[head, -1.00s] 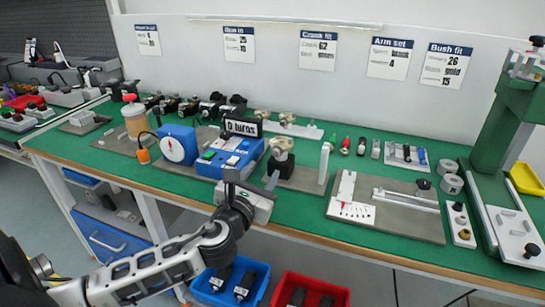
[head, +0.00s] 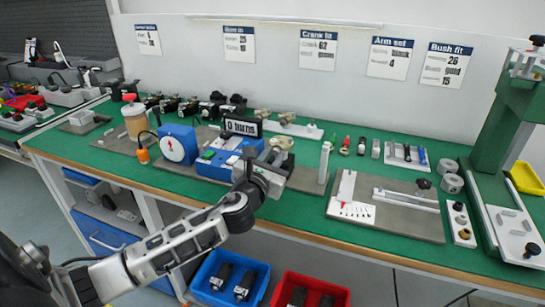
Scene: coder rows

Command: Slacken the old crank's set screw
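A dark fixture block with a beige knobbed part (head: 282,143) on top stands at the front middle of the green bench, right of the blue counter unit (head: 222,160). I cannot tell for certain that this is the old crank, and its set screw is too small to make out. My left gripper (head: 272,157) is at this fixture, in front of its lower part and hiding most of the dark block. Whether its fingers touch anything, and how far apart they are, is unclear. My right gripper is out of view.
A grey post (head: 324,162) stands close right of the fixture. Farther right lies a grey plate (head: 410,222) with a white scale. A blue bin (head: 205,275) and a red bin (head: 338,290) sit below the bench edge. A green press (head: 496,125) stands at the far right.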

